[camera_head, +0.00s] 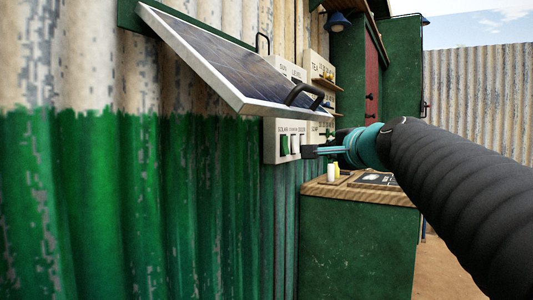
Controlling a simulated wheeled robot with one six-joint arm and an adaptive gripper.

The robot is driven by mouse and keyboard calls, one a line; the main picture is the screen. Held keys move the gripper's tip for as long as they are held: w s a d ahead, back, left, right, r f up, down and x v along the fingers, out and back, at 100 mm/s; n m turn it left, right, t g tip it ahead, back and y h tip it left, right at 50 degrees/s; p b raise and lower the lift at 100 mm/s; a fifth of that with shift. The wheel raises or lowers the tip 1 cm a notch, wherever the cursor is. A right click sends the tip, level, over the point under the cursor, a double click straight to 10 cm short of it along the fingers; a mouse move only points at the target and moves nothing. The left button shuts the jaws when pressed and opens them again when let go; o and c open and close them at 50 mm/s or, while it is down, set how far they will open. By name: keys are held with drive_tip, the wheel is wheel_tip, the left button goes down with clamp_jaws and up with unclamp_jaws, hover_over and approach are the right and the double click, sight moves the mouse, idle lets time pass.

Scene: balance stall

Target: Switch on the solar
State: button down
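A pale switch panel (271,148) is on the corrugated wall, below the tilted solar panel (225,65). It has a few rocker switches in a row under small labels. Nothing is visibly held.
The solar panel's frame and dark handle (304,94) overhang the switch panel closely. Shelves and a blue lamp (337,21) are behind.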

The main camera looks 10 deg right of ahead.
approach(286, 145)
drive_tip(key=w+d+f, duration=0.2)
drive_tip(key=w+d, duration=0.1)
drive_tip(key=w, duration=0.1)
drive_tip(key=w+a+p, duration=0.2)
drive_tip(key=w, duration=0.1)
drive_tip(key=shift+a+f, duration=0.2)
drive_tip(key=shift+a, duration=0.2)
